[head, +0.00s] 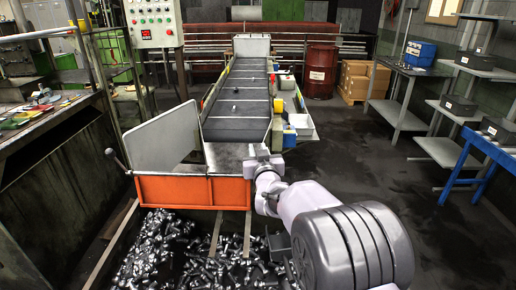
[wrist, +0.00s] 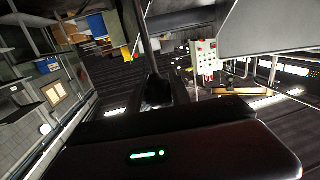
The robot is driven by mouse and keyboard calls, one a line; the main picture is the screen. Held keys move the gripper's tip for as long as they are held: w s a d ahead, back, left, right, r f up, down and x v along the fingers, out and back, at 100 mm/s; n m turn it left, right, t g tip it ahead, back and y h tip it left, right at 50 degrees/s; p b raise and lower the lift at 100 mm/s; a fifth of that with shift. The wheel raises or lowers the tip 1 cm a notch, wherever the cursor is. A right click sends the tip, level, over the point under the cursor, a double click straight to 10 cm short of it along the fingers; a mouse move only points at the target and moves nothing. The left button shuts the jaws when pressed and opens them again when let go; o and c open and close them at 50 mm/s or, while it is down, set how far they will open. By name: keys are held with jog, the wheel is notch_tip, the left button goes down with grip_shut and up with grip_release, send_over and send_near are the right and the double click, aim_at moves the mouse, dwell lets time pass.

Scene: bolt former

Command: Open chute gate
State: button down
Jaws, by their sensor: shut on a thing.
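The chute's lower end has an orange front panel (head: 190,191) and a tall pale side plate (head: 160,141) at its left. My gripper (head: 262,158) is at the right front corner of the chute. In the wrist view my gripper (wrist: 160,95) is shut on a dark knob (wrist: 156,86) at the end of a thin rod (wrist: 145,35). In the head view my gripper and wrist hide that knob. A lever with a dark ball end (head: 110,153) stands free at the left of the orange panel. I cannot tell which part is the gate.
Many loose bolts (head: 150,250) lie below the orange panel. The conveyor belt (head: 238,100) runs up behind the chute. A control box (head: 153,22) stands at the upper left. A blue-legged bench (head: 490,150) stands at the right. The floor (head: 370,165) between is clear.

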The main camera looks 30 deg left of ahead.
jog(key=w+a+g+h+p, duration=0.3)
jog(key=w+g+p, duration=0.2)
jog(key=p, duration=1.3)
jog(key=shift+w+a+f+m+h, duration=0.15)
jog(key=shift+w+a+m+h, duration=0.2)
jog(key=shift+w, duration=0.25)
jog(key=shift+f+g, duration=0.1)
jog(key=shift+g, duration=0.2)
jog(key=c, duration=1.2)
grip_release()
jog(key=shift+s, duration=0.1)
